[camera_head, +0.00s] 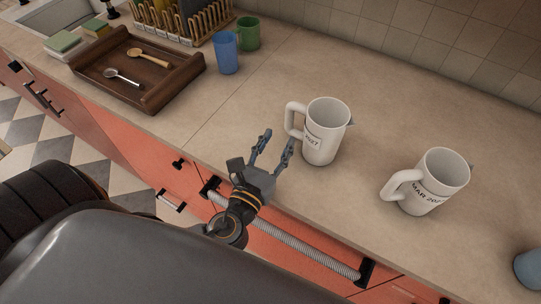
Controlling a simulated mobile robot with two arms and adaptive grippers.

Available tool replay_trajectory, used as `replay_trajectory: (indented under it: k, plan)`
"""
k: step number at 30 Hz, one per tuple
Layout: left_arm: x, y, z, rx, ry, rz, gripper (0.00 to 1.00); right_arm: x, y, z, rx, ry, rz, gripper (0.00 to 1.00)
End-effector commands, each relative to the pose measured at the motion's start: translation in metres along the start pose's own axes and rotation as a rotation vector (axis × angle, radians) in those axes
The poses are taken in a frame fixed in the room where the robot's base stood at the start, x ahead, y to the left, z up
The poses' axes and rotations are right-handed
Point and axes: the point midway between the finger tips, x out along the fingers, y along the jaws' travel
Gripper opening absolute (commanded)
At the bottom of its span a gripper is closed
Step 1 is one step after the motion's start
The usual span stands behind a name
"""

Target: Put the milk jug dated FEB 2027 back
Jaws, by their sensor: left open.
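Two white milk jugs stand upright on the counter. The nearer-to-centre jug (325,133) has a label of which only "2027" can be partly read; its month is hidden. Its handle (294,120) points left. The other jug (431,183) stands to the right and its label reads "MAR 202", with the last digit unclear; its handle points left and toward me. My left gripper (275,147) is open and empty, just left of the first jug, with its right finger close to the handle. I cannot tell whether they touch. My right gripper is not in view.
A brown wooden tray (155,92) with two spoons lies at the left. A blue cup (225,53), a green mug (248,33) and a wooden dish rack (190,18) stand at the back. A blue object (529,270) sits at the right edge. The counter (290,70) behind the jugs is clear.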

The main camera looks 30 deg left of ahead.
Motion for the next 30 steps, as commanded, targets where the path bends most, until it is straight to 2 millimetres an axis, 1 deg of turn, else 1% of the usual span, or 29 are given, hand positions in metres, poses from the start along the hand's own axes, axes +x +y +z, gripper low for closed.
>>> replay_trajectory:
  k: [1, 3, 6, 9, 30]
  plan:
    - [-0.01, 0.0, -0.003, -0.001, 0.002, 0.0, 0.41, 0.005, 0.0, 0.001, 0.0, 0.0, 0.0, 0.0]
    - [-0.02, 0.0, -0.003, 0.0, 0.002, 0.0, 0.41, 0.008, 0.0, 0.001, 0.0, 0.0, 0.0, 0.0]
    - [-0.03, 0.0, -0.001, 0.0, 0.001, 0.0, 0.41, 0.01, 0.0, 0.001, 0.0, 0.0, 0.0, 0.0]
    - [-0.035, 0.0, 0.0, 0.0, 0.0, 0.0, 0.41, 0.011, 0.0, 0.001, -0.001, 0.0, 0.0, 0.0]
    - [-0.035, 0.0, 0.001, 0.0, -0.001, 0.001, 0.41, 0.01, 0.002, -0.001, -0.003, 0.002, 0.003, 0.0]
